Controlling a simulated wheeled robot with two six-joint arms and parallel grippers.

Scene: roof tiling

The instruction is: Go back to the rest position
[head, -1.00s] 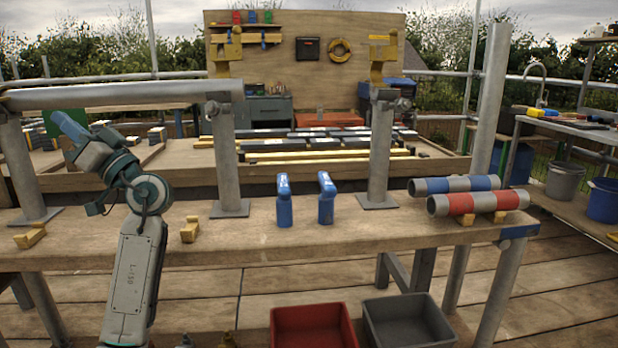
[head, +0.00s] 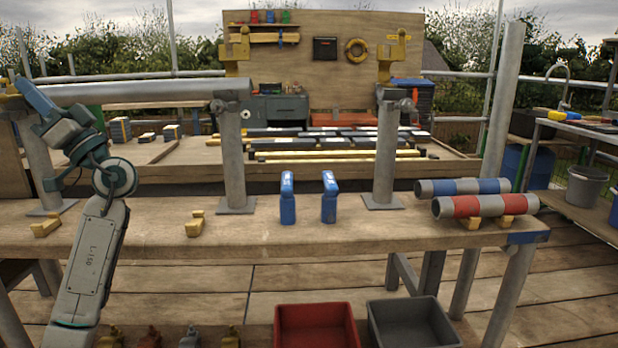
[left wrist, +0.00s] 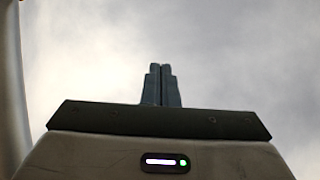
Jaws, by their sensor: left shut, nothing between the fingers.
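My left arm rises from the bottom left of the head view, and its left gripper (head: 33,95) is tilted up and to the left, in front of the left end of the long grey pipe. In the left wrist view the two dark fingers (left wrist: 160,85) lie together with nothing between them, against a cloudy sky. My right gripper is in neither view.
A wooden bench (head: 330,232) carries the grey pipe (head: 150,92) on posts, two blue tools (head: 288,205), yellow blocks (head: 195,226) and two banded pipes (head: 485,206). Below stand a red bin (head: 316,328) and a grey bin (head: 412,325).

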